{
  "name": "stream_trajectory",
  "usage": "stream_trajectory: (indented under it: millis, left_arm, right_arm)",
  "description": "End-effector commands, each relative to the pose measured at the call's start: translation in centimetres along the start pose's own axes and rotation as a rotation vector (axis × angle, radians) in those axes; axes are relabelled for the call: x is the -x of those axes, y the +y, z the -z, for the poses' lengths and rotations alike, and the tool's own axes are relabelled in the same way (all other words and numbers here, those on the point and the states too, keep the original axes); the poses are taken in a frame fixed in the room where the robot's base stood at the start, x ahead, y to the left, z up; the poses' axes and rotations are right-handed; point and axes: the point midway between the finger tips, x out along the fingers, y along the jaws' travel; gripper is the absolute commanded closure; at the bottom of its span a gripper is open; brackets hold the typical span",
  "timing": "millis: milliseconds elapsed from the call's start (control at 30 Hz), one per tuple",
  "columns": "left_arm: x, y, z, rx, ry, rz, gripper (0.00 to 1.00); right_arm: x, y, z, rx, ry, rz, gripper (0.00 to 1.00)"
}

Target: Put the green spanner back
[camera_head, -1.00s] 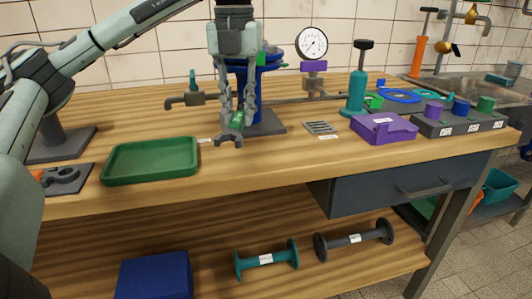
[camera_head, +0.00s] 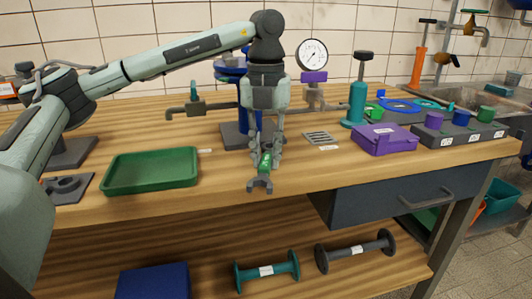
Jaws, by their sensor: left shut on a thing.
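The green spanner (camera_head: 262,182) has a grey open-ended jaw and a green grip. My left gripper (camera_head: 266,160) is shut on its green part, with the grey jaw pointing down towards the front. The spanner is over the front part of the wooden bench; I cannot tell whether it touches the top. A green tray (camera_head: 152,185), empty, sits on the bench to the left of the spanner, with a small white label (camera_head: 205,151) by its right side. My right gripper is not in view.
A blue pipe stand (camera_head: 243,125) rises behind my left gripper. A dark grate (camera_head: 318,136), a purple box (camera_head: 383,149) and a teal pump bottle (camera_head: 357,100) stand to the right. A grey drawer (camera_head: 400,188) is under the bench. Dumbbell-shaped spools (camera_head: 266,271) lie on the lower shelf.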

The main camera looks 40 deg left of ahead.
Motion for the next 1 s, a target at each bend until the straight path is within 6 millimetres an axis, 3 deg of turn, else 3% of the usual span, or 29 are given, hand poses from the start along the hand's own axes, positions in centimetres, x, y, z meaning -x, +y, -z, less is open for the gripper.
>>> stream_trajectory:
  millis: [100, 133, 267, 667, 767, 1000]
  left_arm:
    - [-0.3, 0.0, 0.0, 0.000, 0.000, 0.001, 1.00]
    - [-0.2, 0.0, 0.0, 0.000, 0.000, 0.000, 0.76]
    - [-0.2, 0.0, 0.0, 0.000, 0.000, 0.000, 0.60]
    - [0.4, 0.0, 0.0, 0.000, -0.001, 0.001, 0.59]
    - [1.8, -0.1, -0.1, 0.000, -0.002, 0.002, 0.59]
    - [7.3, -0.1, -0.1, 0.000, -0.003, 0.003, 0.59]
  right_arm:
    - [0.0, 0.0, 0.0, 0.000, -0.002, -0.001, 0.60]
    - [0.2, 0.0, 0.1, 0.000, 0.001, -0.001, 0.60]
    - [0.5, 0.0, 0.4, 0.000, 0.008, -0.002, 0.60]
    - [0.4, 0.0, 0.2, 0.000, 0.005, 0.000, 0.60]
    - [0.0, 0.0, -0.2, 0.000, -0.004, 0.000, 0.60]
    - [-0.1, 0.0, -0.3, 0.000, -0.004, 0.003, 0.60]
